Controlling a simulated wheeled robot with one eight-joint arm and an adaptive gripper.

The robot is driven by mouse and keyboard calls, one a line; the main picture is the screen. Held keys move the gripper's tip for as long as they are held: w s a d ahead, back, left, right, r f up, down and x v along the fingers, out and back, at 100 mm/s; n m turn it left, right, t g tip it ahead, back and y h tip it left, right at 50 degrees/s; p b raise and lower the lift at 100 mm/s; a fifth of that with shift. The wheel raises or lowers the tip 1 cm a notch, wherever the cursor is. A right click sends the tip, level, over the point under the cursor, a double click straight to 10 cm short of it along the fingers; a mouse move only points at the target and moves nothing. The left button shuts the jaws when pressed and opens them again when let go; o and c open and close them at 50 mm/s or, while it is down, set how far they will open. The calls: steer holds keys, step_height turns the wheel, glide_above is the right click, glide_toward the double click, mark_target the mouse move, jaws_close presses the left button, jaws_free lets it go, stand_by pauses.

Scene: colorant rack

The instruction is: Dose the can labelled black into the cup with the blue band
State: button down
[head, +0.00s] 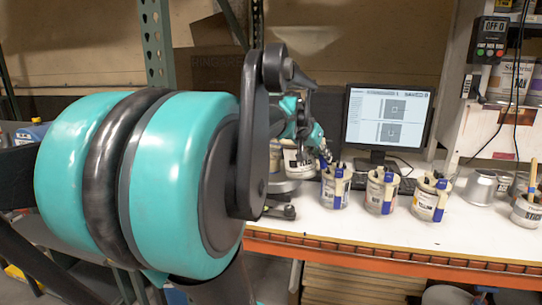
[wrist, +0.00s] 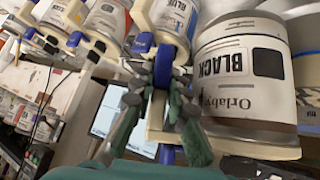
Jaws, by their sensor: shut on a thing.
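The can labelled black (wrist: 240,75) fills the right of the wrist view, its label upside down; a cream bracket sits at its lower edge. In the head view a white can (head: 298,163), partly hidden by my arm, stands beside my gripper; its label is unreadable. My gripper (head: 325,157) is beside the black can, shut on a blue handle (wrist: 163,65) between its fingertips (wrist: 162,82). The handle is on a cream bar next to the black can; its join is partly hidden. I cannot make out a cup with a blue band.
A can labelled blue (wrist: 172,14) is close beside my gripper. More cans with blue handles (head: 380,190) (head: 430,195) stand in the row to the right. A grey metal cup (head: 478,187) stands farther right. A monitor (head: 388,118) is behind. The white bench front is clear.

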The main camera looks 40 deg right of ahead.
steer(key=shift+s+d+f+m+t+y+b, duration=0.1)
steer(key=shift+s+f+m+t+b, duration=0.1)
steer(key=shift+f+b, duration=0.15)
steer(key=shift+s+f+m+t+y+b, duration=0.1)
steer(key=shift+f+t+b, duration=0.1)
steer(key=shift+f+b, duration=0.1)
steer(key=shift+s+d+f+m+t+y+b, duration=0.1)
steer(key=shift+s+f+t+b, duration=0.05)
steer(key=shift+f+t+b, duration=0.15)
steer(key=shift+r, duration=2.4)
steer(key=shift+a, duration=0.1)
